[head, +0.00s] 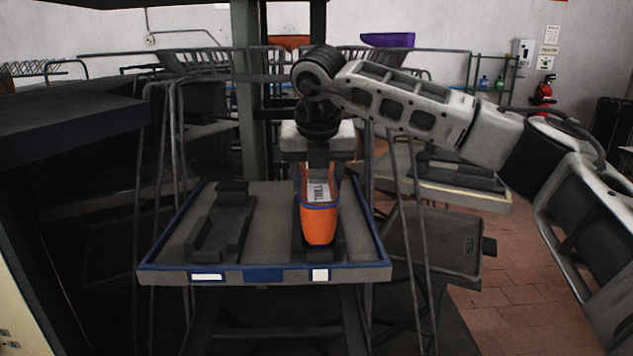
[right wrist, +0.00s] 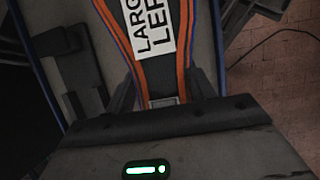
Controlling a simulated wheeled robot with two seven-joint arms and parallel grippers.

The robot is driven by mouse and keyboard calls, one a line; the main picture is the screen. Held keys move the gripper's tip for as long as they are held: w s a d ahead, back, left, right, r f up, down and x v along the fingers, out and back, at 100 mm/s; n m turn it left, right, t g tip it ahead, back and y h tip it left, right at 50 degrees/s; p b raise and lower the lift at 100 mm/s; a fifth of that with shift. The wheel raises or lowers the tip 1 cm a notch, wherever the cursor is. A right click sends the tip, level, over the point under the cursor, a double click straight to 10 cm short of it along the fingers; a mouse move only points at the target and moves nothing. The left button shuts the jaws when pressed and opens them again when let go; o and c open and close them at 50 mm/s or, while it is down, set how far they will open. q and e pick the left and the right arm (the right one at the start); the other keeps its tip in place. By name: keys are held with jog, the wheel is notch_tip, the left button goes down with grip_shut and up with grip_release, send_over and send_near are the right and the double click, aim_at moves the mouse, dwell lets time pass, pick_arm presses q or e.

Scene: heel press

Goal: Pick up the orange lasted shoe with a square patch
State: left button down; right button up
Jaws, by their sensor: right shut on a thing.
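The orange lasted shoe (head: 318,222) stands on the right-hand dark cradle of the tray, its toe toward me and blue trim along its edge. A white printed label lies on its top; in the right wrist view the shoe (right wrist: 187,42) shows the label text "LARG… LEF…". A small grey square (right wrist: 163,103) shows at its near end there. My right gripper (head: 319,160) comes down from above onto the rear of the shoe and is shut on it. The shoe appears still on its cradle. My left gripper is not in view.
The grey tray (head: 262,255) has a blue rim and white tags on its front edge. Its left cradle (head: 222,220) is empty. Metal rails and posts stand around it. A green post (head: 245,90) rises behind. A dark slab (head: 70,125) is at the left.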

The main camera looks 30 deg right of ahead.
jog(key=shift+r, duration=0.25)
